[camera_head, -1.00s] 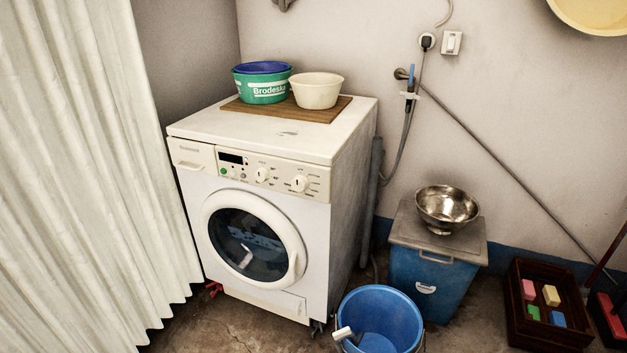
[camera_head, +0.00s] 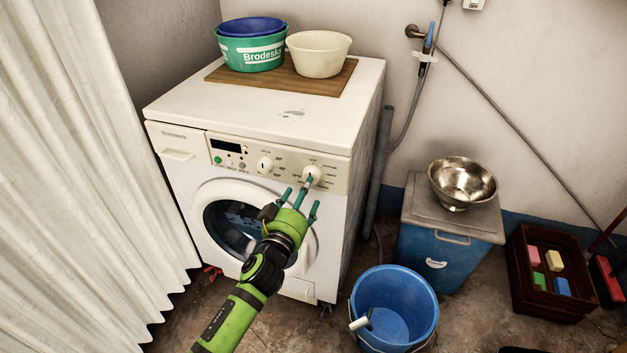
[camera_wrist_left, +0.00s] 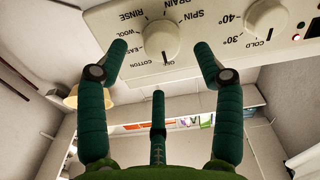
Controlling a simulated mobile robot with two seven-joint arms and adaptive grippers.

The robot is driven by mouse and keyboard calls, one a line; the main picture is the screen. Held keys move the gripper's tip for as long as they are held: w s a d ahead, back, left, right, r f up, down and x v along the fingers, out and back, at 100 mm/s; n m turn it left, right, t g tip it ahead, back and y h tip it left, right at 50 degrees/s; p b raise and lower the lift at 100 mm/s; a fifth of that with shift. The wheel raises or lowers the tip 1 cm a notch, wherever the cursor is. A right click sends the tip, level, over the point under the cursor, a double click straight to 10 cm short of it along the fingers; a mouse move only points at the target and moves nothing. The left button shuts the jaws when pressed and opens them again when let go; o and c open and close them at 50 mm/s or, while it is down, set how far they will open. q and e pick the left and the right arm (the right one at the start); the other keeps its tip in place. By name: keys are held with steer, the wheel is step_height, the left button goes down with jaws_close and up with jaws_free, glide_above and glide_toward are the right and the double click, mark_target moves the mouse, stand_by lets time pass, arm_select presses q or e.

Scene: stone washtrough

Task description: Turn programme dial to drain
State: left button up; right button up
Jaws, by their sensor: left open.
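The programme dial (camera_head: 312,173) is a round cream knob at the right end of the washing machine's (camera_head: 345,210) control panel. In the left wrist view the dial (camera_wrist_left: 160,40) shows large, with labels around it including RINSE, DRAIN, SPIN, WOOL and COTTON. Its dark pointer line faces the picture's bottom, beside COTTON; DRAIN is on the opposite side, at the top. My left gripper (camera_head: 303,192) is open and empty in front of the dial. Its three green fingers (camera_wrist_left: 160,65) are spread around it, without clear contact. My right gripper is not in view.
The temperature dial (camera_head: 265,165) sits left of the programme dial. Bowls (camera_head: 318,55) stand on a board on the machine. A blue bucket (camera_head: 405,300) and a blue bin (camera_head: 425,255) with a metal bowl (camera_head: 461,183) stand right. A white curtain (camera_head: 75,190) hangs left.

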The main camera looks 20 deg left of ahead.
arm_select(q)
steer(key=shift+w+f, duration=0.1)
steer(key=shift+w, duration=2.15)
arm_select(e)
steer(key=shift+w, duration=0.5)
arm_select(q)
steer(key=c, duration=1.1)
